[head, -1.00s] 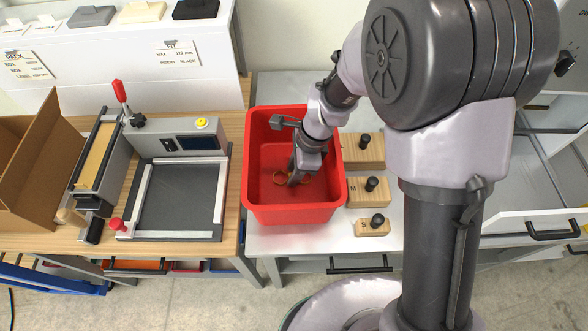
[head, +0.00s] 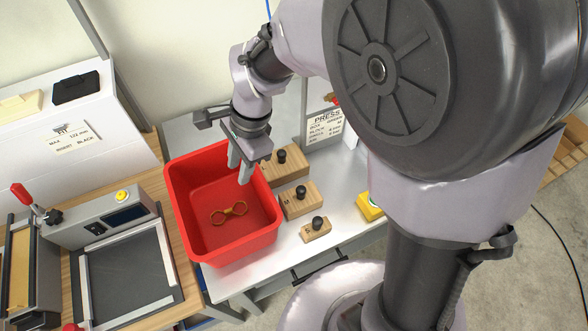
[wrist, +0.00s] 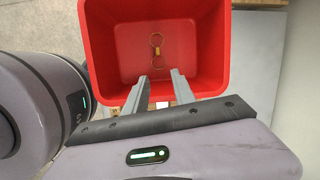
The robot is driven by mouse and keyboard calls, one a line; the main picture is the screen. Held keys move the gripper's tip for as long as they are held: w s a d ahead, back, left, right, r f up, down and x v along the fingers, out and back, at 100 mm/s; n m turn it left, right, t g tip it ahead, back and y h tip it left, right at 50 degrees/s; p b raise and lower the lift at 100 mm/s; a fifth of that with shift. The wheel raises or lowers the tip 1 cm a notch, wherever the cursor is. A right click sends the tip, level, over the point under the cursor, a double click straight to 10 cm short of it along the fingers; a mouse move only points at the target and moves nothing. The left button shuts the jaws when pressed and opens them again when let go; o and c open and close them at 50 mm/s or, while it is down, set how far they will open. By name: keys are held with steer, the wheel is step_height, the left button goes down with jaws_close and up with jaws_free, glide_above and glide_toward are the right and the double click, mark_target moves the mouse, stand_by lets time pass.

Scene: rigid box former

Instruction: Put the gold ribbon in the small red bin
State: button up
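The gold ribbon (head: 228,213), a thin piece with a loop at each end and a band in the middle, lies on the floor of the red bin (head: 183,200). In the wrist view the gold ribbon (wrist: 156,46) lies beyond my fingertips, inside the red bin (wrist: 100,45). My gripper (head: 239,173) is over the back right part of the bin, above and apart from the ribbon. In the wrist view my gripper (wrist: 159,78) shows two parted fingers with nothing between them. It is open and empty.
Wooden blocks with black knobs (head: 282,165) stand right of the bin on the white table. A yellow item (head: 369,206) sits farther right. A sealing machine (head: 125,265) is on the wooden bench at left. A sign (head: 325,126) stands behind the blocks.

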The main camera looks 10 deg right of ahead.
steer(key=s+d+r+n+t+h, duration=0.1)
steer(key=s+d+r+n+t, duration=0.4)
steer(key=s+d+r+n, duration=0.3)
steer(key=s+d+r, duration=0.4)
steer(key=s+d, duration=0.1)
steer(key=shift+s+d+r+n+t, duration=0.15)
steer(key=shift+d+r+n+t, duration=0.1)
steer(key=shift+r+n+t, duration=0.15)
